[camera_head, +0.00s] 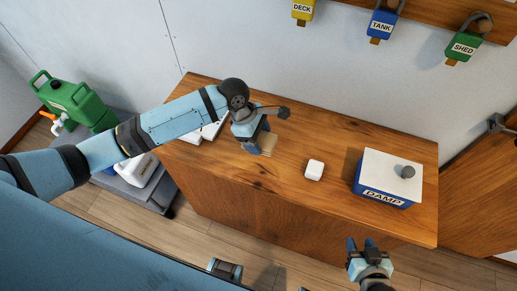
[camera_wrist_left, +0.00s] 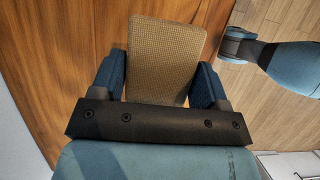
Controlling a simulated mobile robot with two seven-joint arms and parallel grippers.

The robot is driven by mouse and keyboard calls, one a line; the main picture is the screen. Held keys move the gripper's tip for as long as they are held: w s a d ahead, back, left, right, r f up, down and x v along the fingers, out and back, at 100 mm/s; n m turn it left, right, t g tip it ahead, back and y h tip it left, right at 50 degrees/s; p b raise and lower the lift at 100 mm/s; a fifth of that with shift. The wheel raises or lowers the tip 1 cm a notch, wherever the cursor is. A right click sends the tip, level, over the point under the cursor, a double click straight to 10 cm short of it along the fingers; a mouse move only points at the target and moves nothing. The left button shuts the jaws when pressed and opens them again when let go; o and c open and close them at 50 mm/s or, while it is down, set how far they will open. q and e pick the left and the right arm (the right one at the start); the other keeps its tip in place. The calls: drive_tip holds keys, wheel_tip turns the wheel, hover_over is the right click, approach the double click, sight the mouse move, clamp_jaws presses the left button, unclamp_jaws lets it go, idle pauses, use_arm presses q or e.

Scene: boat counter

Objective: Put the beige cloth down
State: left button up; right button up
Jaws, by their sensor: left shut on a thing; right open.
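The beige cloth (camera_wrist_left: 165,55) is a folded, woven piece that shows between the two blue fingers in the left wrist view. My left gripper (camera_wrist_left: 160,85) is shut on it. In the head view, the cloth (camera_head: 267,142) is small and partly hidden below my left gripper (camera_head: 256,140), over the wooden counter (camera_head: 300,205). I cannot tell whether the cloth touches the counter. My right gripper (camera_head: 361,246) is open and empty, in front of the counter's near edge at the lower right.
A white block (camera_head: 314,170) sits mid-counter. A blue box marked DAMP (camera_head: 383,198) with a white lid stands at the right. White items (camera_head: 208,130) lie at the left, partly behind my arm. A green can (camera_head: 75,102) stands further left. Bare wood surrounds the white block.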

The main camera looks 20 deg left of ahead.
sight(262, 157)
use_arm(q)
wheel_tip(262, 157, down, 6)
drive_tip(key=shift+f, duration=0.25)
drive_tip(key=shift+f, duration=0.1)
drive_tip(key=o, duration=0.8)
